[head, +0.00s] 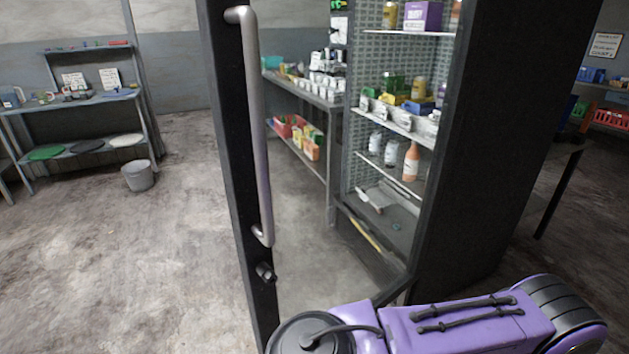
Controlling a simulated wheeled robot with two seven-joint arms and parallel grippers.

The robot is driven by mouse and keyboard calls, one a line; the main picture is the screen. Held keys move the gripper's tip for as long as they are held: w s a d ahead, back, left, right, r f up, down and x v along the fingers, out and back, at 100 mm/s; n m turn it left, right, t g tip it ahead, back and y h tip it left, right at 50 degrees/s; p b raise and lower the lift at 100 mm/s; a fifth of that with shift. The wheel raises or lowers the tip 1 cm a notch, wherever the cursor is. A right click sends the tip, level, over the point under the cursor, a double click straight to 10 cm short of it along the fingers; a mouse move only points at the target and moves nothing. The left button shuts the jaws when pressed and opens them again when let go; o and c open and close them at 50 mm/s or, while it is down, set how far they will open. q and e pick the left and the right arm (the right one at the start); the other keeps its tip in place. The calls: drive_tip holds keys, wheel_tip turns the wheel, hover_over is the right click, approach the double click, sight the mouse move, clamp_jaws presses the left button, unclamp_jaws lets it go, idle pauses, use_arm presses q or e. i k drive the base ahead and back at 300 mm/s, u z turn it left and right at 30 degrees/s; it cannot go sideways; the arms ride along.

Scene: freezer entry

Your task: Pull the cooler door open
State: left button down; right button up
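The cooler door (236,165) has a black frame and a clear glass pane. A long silver vertical handle (259,130) is fixed to its near upright. The door stands swung out from the cooler cabinet (490,150), and the shelves inside show beyond the pane. A small round metal fitting (265,271) sits below the handle. My purple arm crosses the bottom right, and its black joint lies in front of the door's lower part. Neither gripper shows, and nothing visible touches the handle.
Shelves in the cooler hold bottles and boxes. A shelving unit (312,92) with goods stands behind the door. At left are a metal workbench (70,102) and a grey bucket (139,176). The concrete floor (150,270) left of the door is clear. A dark table (560,160) stands at right.

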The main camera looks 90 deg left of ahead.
sight(229, 29)
drive_tip(key=u, duration=0.1)
drive_tip(key=i, duration=1.35)
drive_tip(key=u, duration=3.1)
